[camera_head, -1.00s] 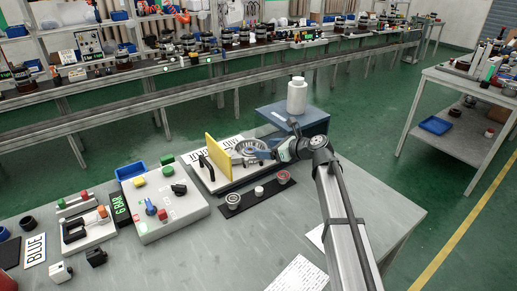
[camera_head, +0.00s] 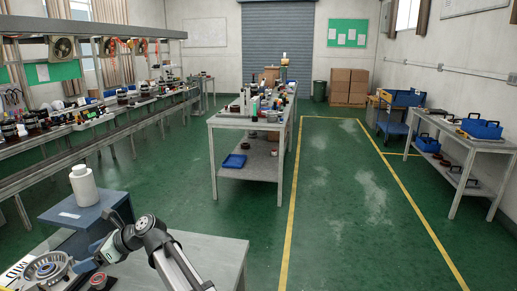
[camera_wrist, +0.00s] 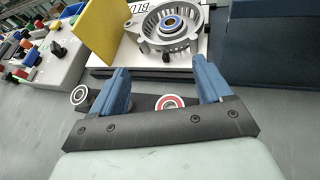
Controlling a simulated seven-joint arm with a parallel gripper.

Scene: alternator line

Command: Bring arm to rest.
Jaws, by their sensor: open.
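My gripper (camera_wrist: 165,84) is open and empty in the wrist view, its two blue fingers apart. Beyond the fingertips is a metal alternator housing (camera_wrist: 158,38) on a white board. Between the fingers, on a black strip (camera_wrist: 148,103), lies a bearing with a red ring (camera_wrist: 172,102). A second bearing (camera_wrist: 79,95) sits left of the left finger. In the head view my gripper (camera_head: 88,262) is at the lower left, beside the housing (camera_head: 46,267), with my arm bent above the bench (camera_head: 205,258). The fingertips are hard to make out there.
A white bottle (camera_head: 84,187) stands on a blue-grey block (camera_head: 68,215) behind my gripper. A yellow plate (camera_wrist: 91,33) stands upright left of the housing. A cluttered table (camera_head: 232,122) stands farther back, with open green floor (camera_head: 345,235) to the right.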

